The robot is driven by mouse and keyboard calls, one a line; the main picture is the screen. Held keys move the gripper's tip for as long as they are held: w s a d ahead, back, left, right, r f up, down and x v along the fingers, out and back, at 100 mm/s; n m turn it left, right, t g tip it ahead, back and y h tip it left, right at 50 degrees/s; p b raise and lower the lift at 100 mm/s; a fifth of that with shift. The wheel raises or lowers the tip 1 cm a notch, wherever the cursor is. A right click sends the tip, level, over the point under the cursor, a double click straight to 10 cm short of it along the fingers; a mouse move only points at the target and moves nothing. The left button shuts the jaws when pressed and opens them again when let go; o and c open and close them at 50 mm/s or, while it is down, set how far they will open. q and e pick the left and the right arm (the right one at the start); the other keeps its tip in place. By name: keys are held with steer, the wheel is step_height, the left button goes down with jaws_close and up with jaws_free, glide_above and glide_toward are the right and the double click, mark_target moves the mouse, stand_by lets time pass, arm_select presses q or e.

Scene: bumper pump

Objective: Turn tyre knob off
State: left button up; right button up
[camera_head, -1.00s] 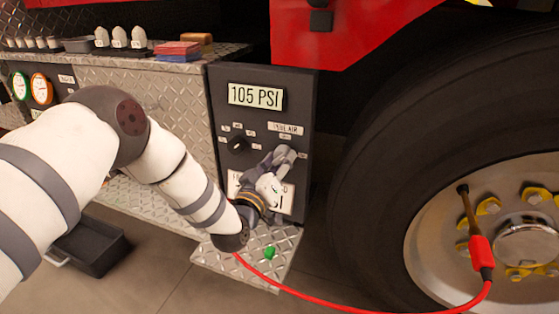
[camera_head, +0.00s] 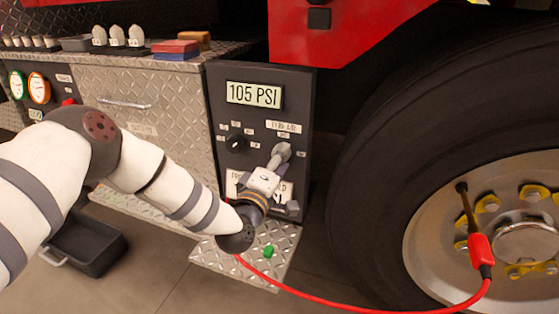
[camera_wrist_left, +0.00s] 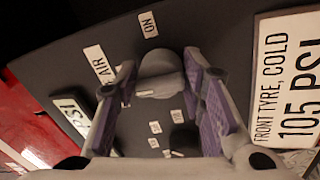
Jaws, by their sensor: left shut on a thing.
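The tyre knob (camera_wrist_left: 160,86) is a grey rounded knob on the dark control panel (camera_head: 218,105), below the tyre air label (camera_head: 284,127). My left gripper (camera_head: 276,172) is at the panel. In the left wrist view the knob sits between the two purple-padded fingers of this gripper (camera_wrist_left: 161,68), which is shut on it. An "ON" label (camera_wrist_left: 150,24) shows beyond the knob in that view. In the head view the gripper crowds the knob, so its exact angle is hard to tell. My right gripper is not in view.
A black selector knob (camera_head: 236,143) and a 105 PSI display (camera_head: 254,95) are on the same panel. A red hose (camera_head: 345,303) runs below to the big tyre (camera_head: 380,170). A diamond-plate step (camera_head: 215,255) lies under the panel. A black tray (camera_head: 92,250) stands on the floor.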

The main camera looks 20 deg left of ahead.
arm_select(q)
steer(key=shift+f, duration=0.2)
stand_by(0.4)
steer(key=o, duration=1.1)
steer(key=shift+r, duration=0.1)
steer(key=shift+s, duration=0.1)
steer(key=s, duration=1.2)
steer(key=shift+a+f, duration=0.2)
steer(key=shift+f, duration=0.2)
